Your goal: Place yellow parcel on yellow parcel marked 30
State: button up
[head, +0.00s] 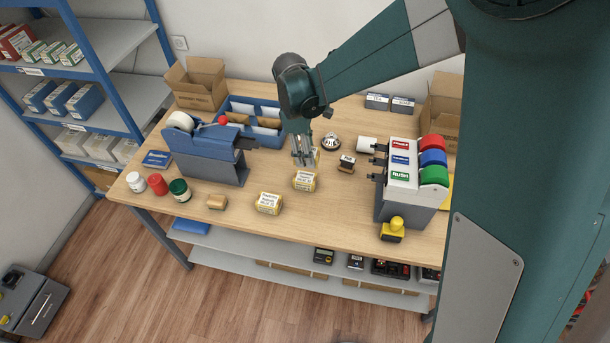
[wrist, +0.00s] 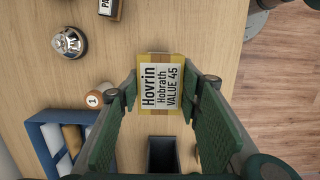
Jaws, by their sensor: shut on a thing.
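My gripper (head: 303,157) is shut on a yellow parcel (wrist: 162,85) with a white label reading Hovrin, Hobrath, VALUE 45. In the wrist view the fingertips (wrist: 160,92) press its two sides. A further yellow parcel (head: 268,203) lies to the left, closer to the front edge.
A bell (head: 330,142) and a small stamp (head: 347,163) stand right of my gripper. A tape rack (head: 405,180) is farther right. A blue-grey machine (head: 208,152) and a blue organizer (head: 252,118) stand left and behind. The counter's (head: 320,224) front middle is clear.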

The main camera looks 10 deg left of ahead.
jog(key=shift+w+a+r, duration=0.15)
jog(key=shift+w+a, duration=0.15)
jog(key=shift+a, duration=0.15)
send_over(307, 177)
jog(key=shift+s+a+f, duration=0.1)
jog(key=shift+a+f, duration=0.1)
jog(key=shift+f, duration=1.3)
jog(key=shift+a+f, duration=0.2)
jog(key=shift+f, duration=1.25)
jog(key=shift+f, duration=0.1)
jog(key=shift+f, duration=2)
jog(key=shift+f, duration=0.1)
